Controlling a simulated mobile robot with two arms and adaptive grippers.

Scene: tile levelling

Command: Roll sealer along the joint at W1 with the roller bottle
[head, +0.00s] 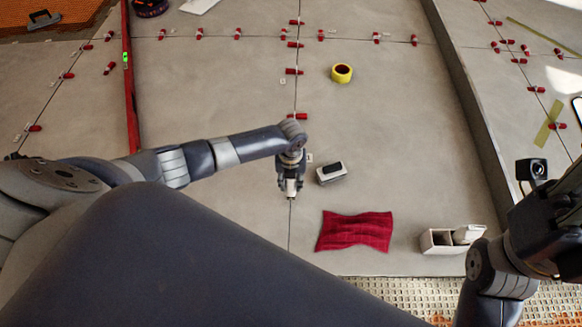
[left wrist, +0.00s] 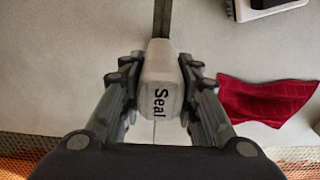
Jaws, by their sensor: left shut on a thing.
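The roller bottle (left wrist: 161,85) is white with the word "Seal" on it. My left gripper (head: 291,188) is shut on it, with a finger on each side of the bottle in the left wrist view (left wrist: 160,80). The bottle also shows in the head view (head: 291,187), held over the dark joint (head: 290,235) between two grey tiles. Whether its tip touches the joint is hidden. A small white label (head: 309,158) lies beside the joint, but its writing is too small to read. My right arm is at the right edge; its fingers are not clearly seen.
A black-and-white block (head: 332,173) and a red cloth (head: 355,231) lie right of the joint. A white holder (head: 437,241) stands near the front edge. Yellow tape (head: 342,73), red clips (head: 294,71) and a red level (head: 129,90) lie farther back. A raised ledge (head: 468,95) runs at right.

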